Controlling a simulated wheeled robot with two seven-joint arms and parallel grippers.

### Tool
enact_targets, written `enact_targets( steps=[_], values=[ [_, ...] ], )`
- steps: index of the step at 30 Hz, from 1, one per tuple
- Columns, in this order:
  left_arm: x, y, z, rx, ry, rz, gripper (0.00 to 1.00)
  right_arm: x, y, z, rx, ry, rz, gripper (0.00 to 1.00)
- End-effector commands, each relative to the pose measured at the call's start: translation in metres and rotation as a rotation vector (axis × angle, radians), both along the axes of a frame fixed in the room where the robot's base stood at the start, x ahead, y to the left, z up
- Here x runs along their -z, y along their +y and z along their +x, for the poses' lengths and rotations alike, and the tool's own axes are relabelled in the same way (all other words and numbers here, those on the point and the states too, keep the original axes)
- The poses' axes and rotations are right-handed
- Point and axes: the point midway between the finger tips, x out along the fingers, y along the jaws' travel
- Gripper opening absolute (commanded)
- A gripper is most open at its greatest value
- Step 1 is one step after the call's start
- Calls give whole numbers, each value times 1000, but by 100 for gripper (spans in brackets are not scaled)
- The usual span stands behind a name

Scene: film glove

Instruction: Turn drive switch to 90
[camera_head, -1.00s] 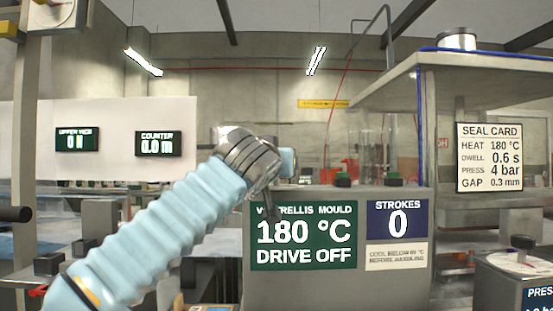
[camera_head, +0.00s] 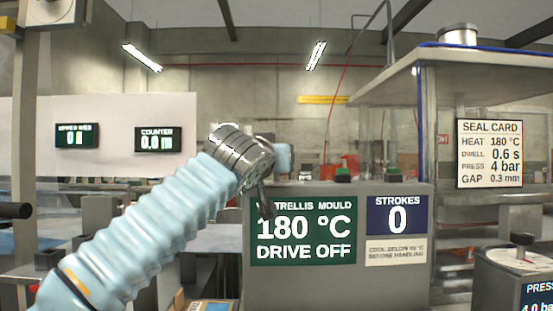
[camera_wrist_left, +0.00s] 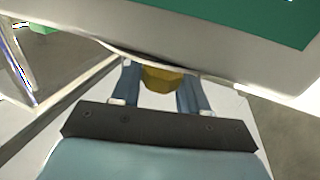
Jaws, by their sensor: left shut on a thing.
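An ochre-yellow knob (camera_wrist_left: 162,77), which looks like the drive switch, sits against the grey housing in the left wrist view. My left gripper (camera_wrist_left: 159,88) has one blue finger on each side of it and is shut on it. The knob's marks and angle are hidden. In the head view my left wrist covers the housing's upper left corner, and the knob is hidden there. The green panel (camera_head: 304,231) on the grey housing (camera_head: 400,284) reads "180 °C" and "DRIVE OFF". My right gripper is not in view.
A blue panel (camera_head: 398,214) reads "STROKES 0". A seal card (camera_head: 489,154) hangs at the right, above a grey press box (camera_head: 520,262) with a round dial. Green buttons (camera_head: 343,175) and a clear guard stand on or behind the housing.

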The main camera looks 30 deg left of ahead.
Motion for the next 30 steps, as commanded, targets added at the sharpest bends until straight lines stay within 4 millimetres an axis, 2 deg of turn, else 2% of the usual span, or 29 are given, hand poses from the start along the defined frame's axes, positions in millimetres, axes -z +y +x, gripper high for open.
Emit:
enact_targets(
  steps=[20, 30],
  values=[
    [1, 3, 1, 527, -1, -2, 14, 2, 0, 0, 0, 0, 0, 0],
    [-1, 3, 1, 805, 3, 0, 14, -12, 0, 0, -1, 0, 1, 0]
  ],
)
